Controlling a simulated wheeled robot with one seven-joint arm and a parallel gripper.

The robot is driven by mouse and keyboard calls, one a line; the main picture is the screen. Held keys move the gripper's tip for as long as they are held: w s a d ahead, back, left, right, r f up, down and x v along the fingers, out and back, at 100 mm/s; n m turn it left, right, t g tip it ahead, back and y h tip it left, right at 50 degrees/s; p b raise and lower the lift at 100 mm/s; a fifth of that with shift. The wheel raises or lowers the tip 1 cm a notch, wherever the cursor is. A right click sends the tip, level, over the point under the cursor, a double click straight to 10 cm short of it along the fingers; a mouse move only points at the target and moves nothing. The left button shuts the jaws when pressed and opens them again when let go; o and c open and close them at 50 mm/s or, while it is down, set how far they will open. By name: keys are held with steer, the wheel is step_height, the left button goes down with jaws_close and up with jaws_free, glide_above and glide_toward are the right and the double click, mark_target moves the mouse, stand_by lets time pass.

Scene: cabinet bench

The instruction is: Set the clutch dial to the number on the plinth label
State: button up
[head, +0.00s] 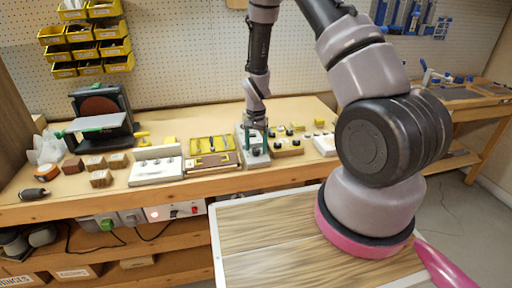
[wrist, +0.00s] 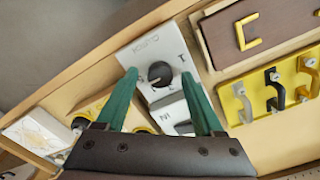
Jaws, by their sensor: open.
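The clutch dial (wrist: 160,73) is a dark round knob on a pale grey plinth (wrist: 143,52), with small dark marks around it. The marks and printed lettering are too small and tilted to read surely. I cannot tell which number the dial points to, nor make out a label number. My gripper (wrist: 158,76) is open, its two green fingers on either side of the dial in the wrist view; I cannot tell whether they touch it. In the head view my gripper (head: 255,128) points down over the grey plinth (head: 254,160), hiding the dial.
In the wrist view, a brown board with a yellow handle (wrist: 247,30) and a yellow board with several hooks (wrist: 262,88) lie to the right. In the head view, yellow blocks (head: 288,147) stand right of the plinth and a white switch board (head: 155,171) left.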

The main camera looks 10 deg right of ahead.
steer(key=shift+f, duration=0.1)
jaws_close()
steer(key=shift+n, duration=0.4)
steer(key=n, duration=0.8)
steer(key=shift+n, duration=0.3)
steer(key=n, duration=0.4)
steer(key=shift+n, duration=2.1)
